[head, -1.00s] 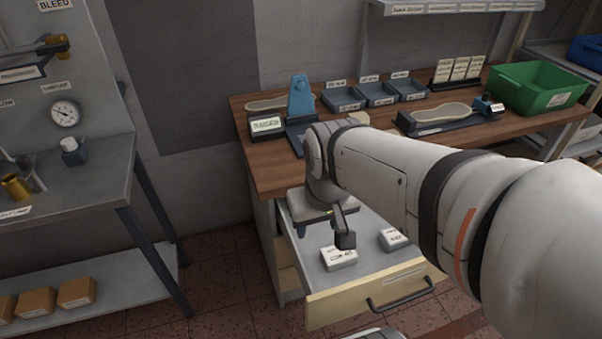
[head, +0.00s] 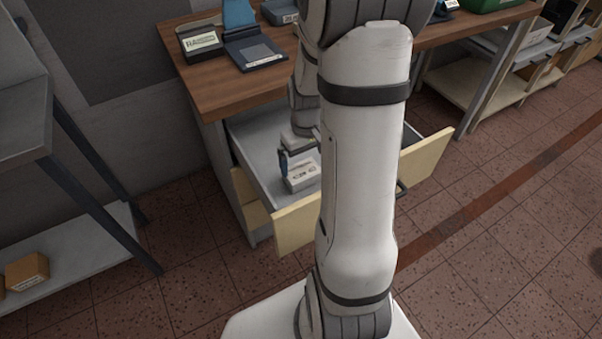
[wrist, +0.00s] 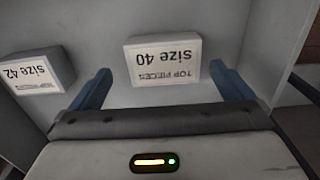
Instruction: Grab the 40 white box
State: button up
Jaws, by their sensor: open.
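The white box labelled "Size 40 top pieces" (wrist: 165,62) lies in the open drawer. In the wrist view it sits ahead of and between the two blue fingers of my gripper (wrist: 162,85), its label upside down. My gripper is open, with no finger visibly closed on the box. In the head view a white box (head: 302,176) shows in the drawer beside a blue finger of my gripper (head: 285,162); my arm hides much of the rest. A second white box, labelled "Size 42" (wrist: 38,72), lies at the left in the wrist view, outside the left finger.
The pulled-out drawer (head: 262,150) has a pale front panel (head: 297,222) and grey walls near my gripper. The wooden bench top (head: 200,85) overhangs it, with a scale-like blue device (head: 240,22) on top. A grey shelf stand (head: 60,150) is at left.

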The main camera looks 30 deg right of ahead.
aim_at(302, 170)
jog(key=f, duration=0.3)
jog(key=f+b, duration=0.1)
jog(key=f, duration=0.1)
jog(key=shift+w+a+f, duration=0.25)
jog(key=shift+w, duration=0.15)
jog(key=c, duration=0.9)
